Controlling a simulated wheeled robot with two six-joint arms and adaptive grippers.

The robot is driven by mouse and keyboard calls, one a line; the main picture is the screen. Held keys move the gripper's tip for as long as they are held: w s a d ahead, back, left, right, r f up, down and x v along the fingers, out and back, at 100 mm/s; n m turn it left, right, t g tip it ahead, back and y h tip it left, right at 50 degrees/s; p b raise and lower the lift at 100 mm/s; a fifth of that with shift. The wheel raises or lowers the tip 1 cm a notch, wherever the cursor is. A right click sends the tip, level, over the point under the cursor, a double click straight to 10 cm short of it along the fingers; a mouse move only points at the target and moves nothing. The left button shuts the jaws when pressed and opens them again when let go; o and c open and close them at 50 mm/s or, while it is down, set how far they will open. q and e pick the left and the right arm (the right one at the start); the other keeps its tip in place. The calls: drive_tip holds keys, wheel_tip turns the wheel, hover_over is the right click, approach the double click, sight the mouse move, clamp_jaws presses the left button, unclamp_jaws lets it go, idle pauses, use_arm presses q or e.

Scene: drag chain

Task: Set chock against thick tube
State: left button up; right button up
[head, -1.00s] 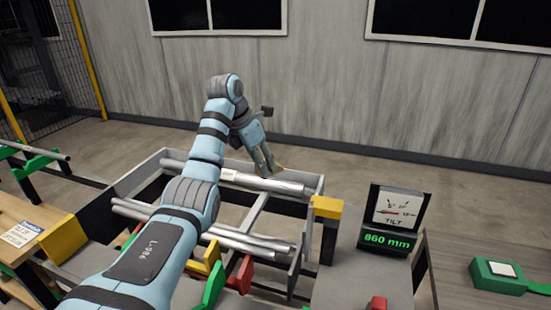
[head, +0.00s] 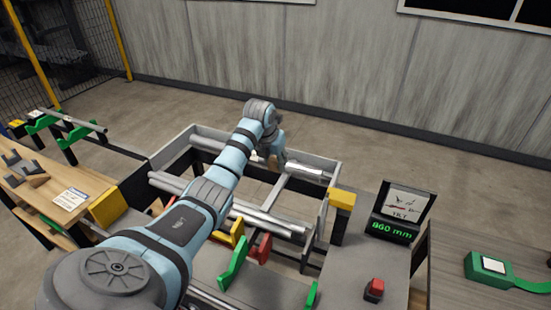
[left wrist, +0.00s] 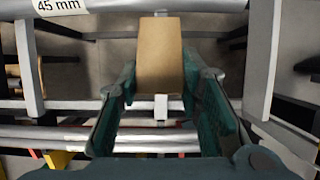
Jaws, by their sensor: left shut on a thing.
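The chock (left wrist: 159,58) is a tan wooden block between my left gripper's fingers (left wrist: 158,92) in the left wrist view. The fingers are shut on its sides. The thick tube (left wrist: 125,6), a silver tube with a "45 mm" label, runs across the top of that view. The chock's far end lies close to the tube's near edge; I cannot tell if they touch. In the head view the thick tube (head: 306,171) lies across the far part of the frame. My left gripper (head: 274,158) is over it and hides part of it. My right gripper is out of view.
Thinner tubes (head: 262,218) lie nearer in the grey frame (head: 318,153). Green (head: 233,264) and red stops stand at its near side. A yellow-topped post (head: 342,198) and an "860 mm" tilt display (head: 394,228) stand on the right.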

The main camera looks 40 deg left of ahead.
sight(276, 170)
use_arm(q)
drive_tip(key=f+b, duration=0.1)
drive_tip(key=f, duration=0.2)
drive_tip(key=f+b, duration=0.1)
drive_tip(key=shift+w+f+b, duration=0.25)
drive_tip(key=shift+w+b, duration=0.05)
drive_tip(key=f+b, duration=0.3)
drive_tip(key=shift+w+a+f, duration=0.15)
drive_tip(key=shift+w+f, duration=0.05)
drive_tip(key=shift+f, duration=0.1)
drive_tip(key=w+b, duration=0.1)
drive_tip(key=w+f+b, duration=0.1)
drive_tip(key=b, duration=0.1)
drive_tip(key=shift+a+f, duration=0.2)
drive_tip(key=shift+a, duration=0.1)
drive_tip(key=o, duration=1.2)
drive_tip(key=v, duration=1.2)
drive_tip(key=shift+r, duration=0.15)
